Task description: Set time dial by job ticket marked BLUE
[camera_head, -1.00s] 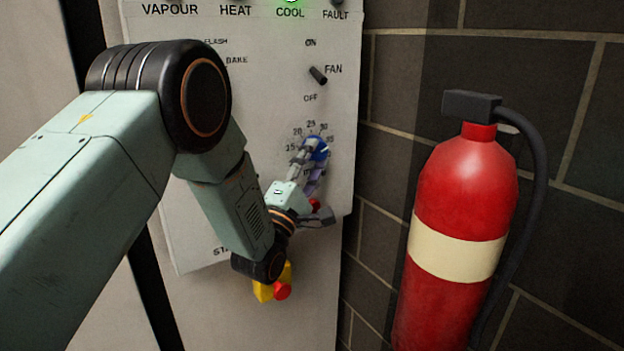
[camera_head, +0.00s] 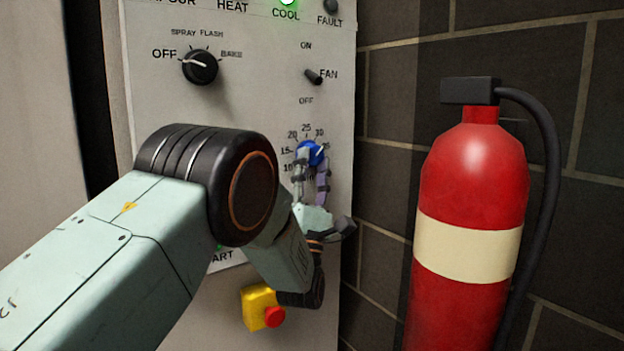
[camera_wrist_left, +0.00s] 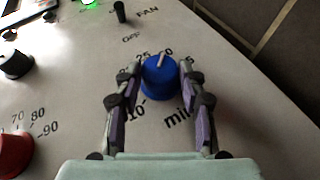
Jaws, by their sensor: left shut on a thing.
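The blue time dial (camera_head: 310,150) is on the grey control panel, with a ring of numbers around it. It also shows in the left wrist view (camera_wrist_left: 159,80). Its pale pointer line tilts up and right in the head view, roughly toward the 30 to 35 side; the exact mark is hard to read. My left gripper (camera_head: 312,163) has its fingers on either side of the dial and is shut on it; the left wrist view shows both fingertips at its sides (camera_wrist_left: 161,72). No job ticket shows. My right gripper is out of view.
Above the dial is the FAN switch (camera_head: 313,77). A black selector knob (camera_head: 200,67), its pointer toward OFF, is at upper left. A yellow box with a red button (camera_head: 260,308) is below. A red fire extinguisher (camera_head: 470,190) stands right of the panel. A green lamp is lit at COOL.

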